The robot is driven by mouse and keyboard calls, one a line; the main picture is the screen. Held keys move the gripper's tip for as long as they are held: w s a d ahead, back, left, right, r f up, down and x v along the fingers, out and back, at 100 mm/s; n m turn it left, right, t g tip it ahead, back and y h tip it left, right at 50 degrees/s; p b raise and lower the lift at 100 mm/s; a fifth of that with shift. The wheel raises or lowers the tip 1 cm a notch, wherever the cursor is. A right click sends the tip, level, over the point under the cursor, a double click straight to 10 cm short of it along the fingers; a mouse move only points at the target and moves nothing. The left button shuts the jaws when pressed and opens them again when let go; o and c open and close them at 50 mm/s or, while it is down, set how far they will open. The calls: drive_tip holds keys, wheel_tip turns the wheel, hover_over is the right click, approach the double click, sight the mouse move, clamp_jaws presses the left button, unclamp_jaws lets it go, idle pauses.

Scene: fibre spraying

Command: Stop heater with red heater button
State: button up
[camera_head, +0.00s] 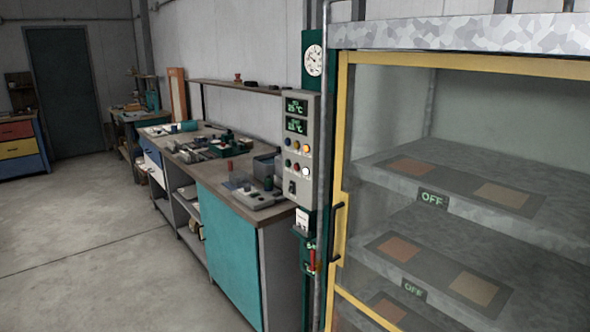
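A grey control panel (298,115) is mounted on a post left of the glass-fronted cabinet. It has two dark displays (297,106) with green readings that look like 25 °C. Below them are two rows of small round buttons (297,156) in several colours; one at the lower right is white and bright. A reddish button (296,167) seems to sit in the lower row, but the buttons are too small to be sure of each colour. The heated cabinet's shelves (405,222) carry signs (432,199) reading OFF. My gripper is not in view.
The cabinet's yellow-framed door (343,170) is shut, with a dark handle (337,232). A workbench (238,188) with tools stands along the wall left of the panel. A round gauge (313,60) is above the panel. The grey floor (100,255) at the left is clear.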

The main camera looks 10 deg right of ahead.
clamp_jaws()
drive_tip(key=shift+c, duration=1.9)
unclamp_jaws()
